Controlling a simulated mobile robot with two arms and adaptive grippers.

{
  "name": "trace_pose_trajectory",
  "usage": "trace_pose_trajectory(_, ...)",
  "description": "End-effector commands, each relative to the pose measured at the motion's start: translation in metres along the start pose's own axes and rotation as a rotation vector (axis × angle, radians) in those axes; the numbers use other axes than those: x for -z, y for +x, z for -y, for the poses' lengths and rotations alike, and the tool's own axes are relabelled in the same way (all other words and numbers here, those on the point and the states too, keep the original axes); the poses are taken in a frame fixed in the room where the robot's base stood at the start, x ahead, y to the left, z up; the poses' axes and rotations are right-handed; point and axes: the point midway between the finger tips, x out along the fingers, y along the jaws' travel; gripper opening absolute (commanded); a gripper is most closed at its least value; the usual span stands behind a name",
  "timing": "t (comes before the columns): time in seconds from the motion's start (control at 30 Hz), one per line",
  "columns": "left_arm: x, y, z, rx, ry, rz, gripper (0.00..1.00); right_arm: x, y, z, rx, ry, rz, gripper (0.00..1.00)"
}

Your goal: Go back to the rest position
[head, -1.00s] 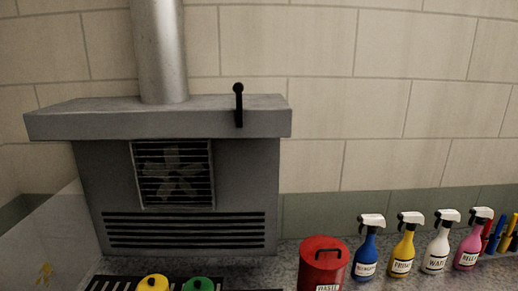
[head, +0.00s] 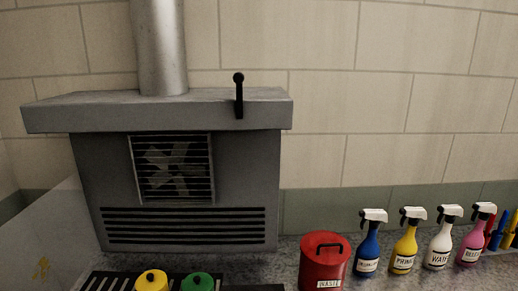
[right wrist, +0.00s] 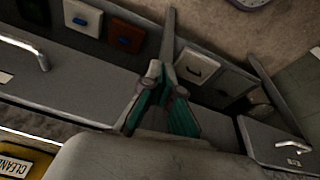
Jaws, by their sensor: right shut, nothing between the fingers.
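My right gripper (right wrist: 168,62) shows in the right wrist view. Its dark fingers with green pads are together, with nothing held between them. It hangs over a grey surface with drawer fronts behind it. Neither of my grippers shows in the head view, and my left gripper is in no view.
The head view shows a grey extraction hood (head: 180,112) with a black lever (head: 239,95) and a fan grille (head: 172,168). On the counter stand yellow (head: 151,282) and green (head: 198,282) lidded pots, a red waste can (head: 324,262) and several spray bottles (head: 405,243).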

Motion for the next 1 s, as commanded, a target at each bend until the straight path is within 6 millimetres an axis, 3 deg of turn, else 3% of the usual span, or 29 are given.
trace_pose_trajectory(0.03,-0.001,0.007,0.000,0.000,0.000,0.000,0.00,-0.009,0.026,0.001,0.002,-0.002,0.015,0.00)
trace_pose_trajectory(0.17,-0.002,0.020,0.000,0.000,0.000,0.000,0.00,-0.037,0.094,0.005,0.006,-0.007,0.042,0.00)
trace_pose_trajectory(0.23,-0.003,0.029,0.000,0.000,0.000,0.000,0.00,-0.061,0.140,0.007,0.009,-0.010,0.060,0.00)
trace_pose_trajectory(0.4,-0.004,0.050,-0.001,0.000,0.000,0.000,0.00,-0.141,0.236,0.011,0.014,-0.021,0.106,0.00)
trace_pose_trajectory(0.5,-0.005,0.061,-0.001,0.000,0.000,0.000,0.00,-0.192,0.275,0.013,0.016,-0.027,0.131,0.00)
trace_pose_trajectory(0.6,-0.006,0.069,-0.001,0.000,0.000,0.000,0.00,-0.235,0.298,0.013,0.018,-0.032,0.150,0.00)
trace_pose_trajectory(0.73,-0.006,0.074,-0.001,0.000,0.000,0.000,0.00,-0.273,0.311,0.013,0.019,-0.037,0.164,0.00)
trace_pose_trajectory(0.87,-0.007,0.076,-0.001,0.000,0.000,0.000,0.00,-0.289,0.314,0.013,0.020,-0.039,0.169,0.00)
trace_pose_trajectory(1.0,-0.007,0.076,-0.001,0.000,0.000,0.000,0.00,-0.290,0.314,0.013,0.020,-0.039,0.169,0.00)
